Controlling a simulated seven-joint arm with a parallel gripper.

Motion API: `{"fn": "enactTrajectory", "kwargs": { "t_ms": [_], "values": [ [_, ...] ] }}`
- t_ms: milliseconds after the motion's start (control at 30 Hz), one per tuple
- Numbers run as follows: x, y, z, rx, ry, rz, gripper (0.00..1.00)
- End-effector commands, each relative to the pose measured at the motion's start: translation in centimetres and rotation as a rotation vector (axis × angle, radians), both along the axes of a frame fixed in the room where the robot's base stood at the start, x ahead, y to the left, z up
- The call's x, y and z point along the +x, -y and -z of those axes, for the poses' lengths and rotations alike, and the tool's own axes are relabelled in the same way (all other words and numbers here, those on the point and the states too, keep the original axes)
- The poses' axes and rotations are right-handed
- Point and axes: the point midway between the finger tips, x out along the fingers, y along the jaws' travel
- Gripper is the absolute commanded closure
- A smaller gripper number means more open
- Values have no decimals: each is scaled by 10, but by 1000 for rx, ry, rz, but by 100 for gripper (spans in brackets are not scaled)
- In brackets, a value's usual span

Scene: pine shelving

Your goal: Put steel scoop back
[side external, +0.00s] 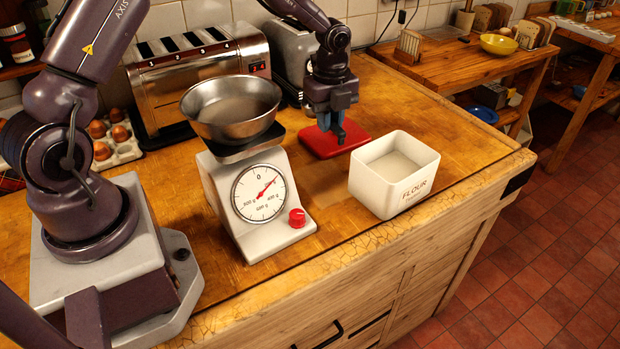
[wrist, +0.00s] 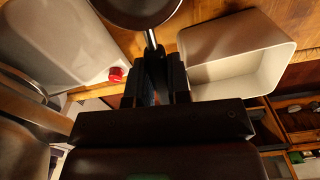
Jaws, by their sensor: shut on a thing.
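In the wrist view the steel scoop (wrist: 138,12) shows as a dark round bowl at the top edge, partly cut off, with a thin shiny handle (wrist: 151,38) running down to my fingers. My gripper (wrist: 160,72) is shut on that handle. In the side external view my gripper (side external: 335,128) points down over the red board (side external: 352,136), behind the flour bin. The scoop cannot be made out there. The white flour bin (side external: 408,190) is open-topped and stands right of and nearer than my gripper; it also shows in the wrist view (wrist: 240,80).
A kitchen scale (side external: 258,200) with a steel pan (side external: 232,105) stands left of my gripper. Toasters (side external: 205,75) and eggs (side external: 110,130) line the wall. The counter between scale and bin is clear. The counter's right edge drops to a tiled floor (side external: 575,240).

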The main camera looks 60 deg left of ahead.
Motion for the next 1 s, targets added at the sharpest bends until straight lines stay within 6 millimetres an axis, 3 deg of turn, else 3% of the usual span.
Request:
{"fn": "enactTrajectory", "kwargs": {
  "t_ms": [100,267,533,767,1000],
  "values": [
    [-26,-8,14,-1,-3,-51,100],
    [-41,-1,31,-1,-3,-75,100],
    [-37,0,78,-1,-4,-89,100],
    [-36,0,97,0,-2,-90,100],
    [-36,0,128,0,-3,-88,100]
  ]
}}
